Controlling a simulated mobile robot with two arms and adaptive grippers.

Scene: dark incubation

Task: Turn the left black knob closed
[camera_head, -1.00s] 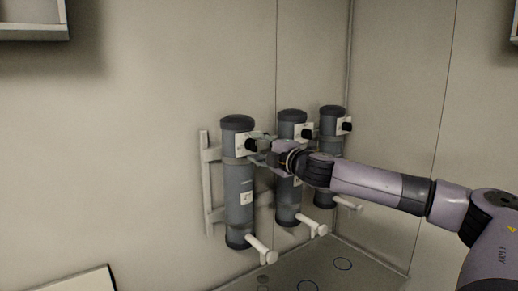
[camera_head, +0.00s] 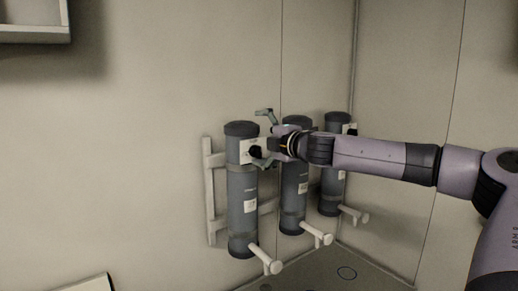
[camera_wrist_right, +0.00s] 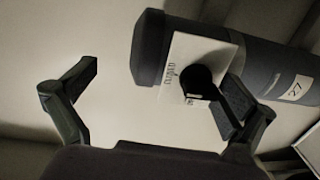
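The left black knob (camera_head: 255,152) sits on a white plate near the top of the left grey cylinder (camera_head: 242,190). In the right wrist view the knob (camera_wrist_right: 197,82) is on the white plate (camera_wrist_right: 183,57), where the word "CLOSED" shows beside it. My right gripper (camera_head: 262,138) is open, with one finger above and one below the knob's height in the head view. In the wrist view the right finger (camera_wrist_right: 232,105) is close beside the knob, and the left finger (camera_wrist_right: 75,85) is well apart from it. I cannot tell whether the right finger touches. My left gripper is not in view.
Two more grey cylinders, a middle one (camera_head: 294,185) and a far right one (camera_head: 333,190), stand beside it on a white wall rack (camera_head: 209,190). White handles (camera_head: 266,260) stick out below. My right arm crosses in front of the upper right. The wall to the left is clear.

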